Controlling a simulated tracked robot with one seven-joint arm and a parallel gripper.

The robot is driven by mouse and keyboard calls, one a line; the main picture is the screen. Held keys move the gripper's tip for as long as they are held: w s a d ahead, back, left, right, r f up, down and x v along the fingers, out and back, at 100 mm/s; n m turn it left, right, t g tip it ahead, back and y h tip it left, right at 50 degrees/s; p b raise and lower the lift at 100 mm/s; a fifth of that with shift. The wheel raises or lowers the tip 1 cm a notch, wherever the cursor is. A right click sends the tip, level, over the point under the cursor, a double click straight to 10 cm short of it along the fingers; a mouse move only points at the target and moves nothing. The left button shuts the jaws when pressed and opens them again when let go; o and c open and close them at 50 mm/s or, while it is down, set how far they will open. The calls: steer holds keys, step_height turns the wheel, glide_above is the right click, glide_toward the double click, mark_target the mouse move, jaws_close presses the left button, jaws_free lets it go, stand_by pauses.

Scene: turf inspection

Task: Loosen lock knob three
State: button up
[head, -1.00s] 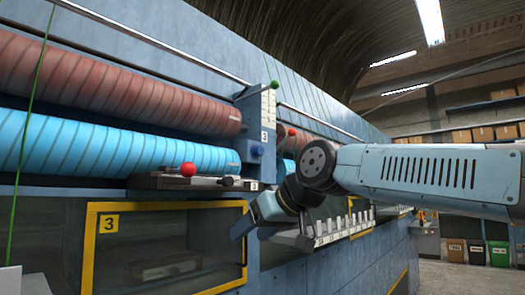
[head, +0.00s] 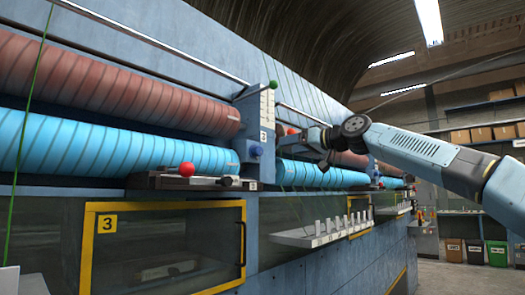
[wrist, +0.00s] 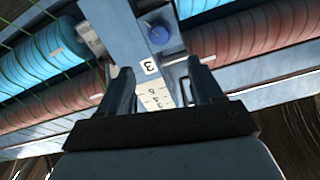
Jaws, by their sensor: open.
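A blue round knob (head: 256,151) sits on the front of a blue-grey upright post, just below a plate marked 3 (head: 263,136). In the wrist view the blue knob (wrist: 157,35) and the 3 plate (wrist: 149,66) show beyond the fingertips. A green ball knob (head: 274,85) tops the scale on the same post. My gripper (wrist: 158,80) is open and empty, with the post in view between its fingers. In the head view my gripper (head: 289,141) is at the right of the post, apart from the blue knob.
Red and cyan wrapped rollers (head: 110,145) run along both sides of the post. A red ball (head: 187,169) stands on a dark ledge at the left. Below is a yellow-framed window marked 3 (head: 107,224). A tray with several pegs (head: 308,238) juts out at the right.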

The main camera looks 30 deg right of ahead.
mark_target(260, 150)
steer(key=x, duration=1.3)
steer(key=shift+w+a, duration=0.1)
steer(key=shift+w, duration=0.3)
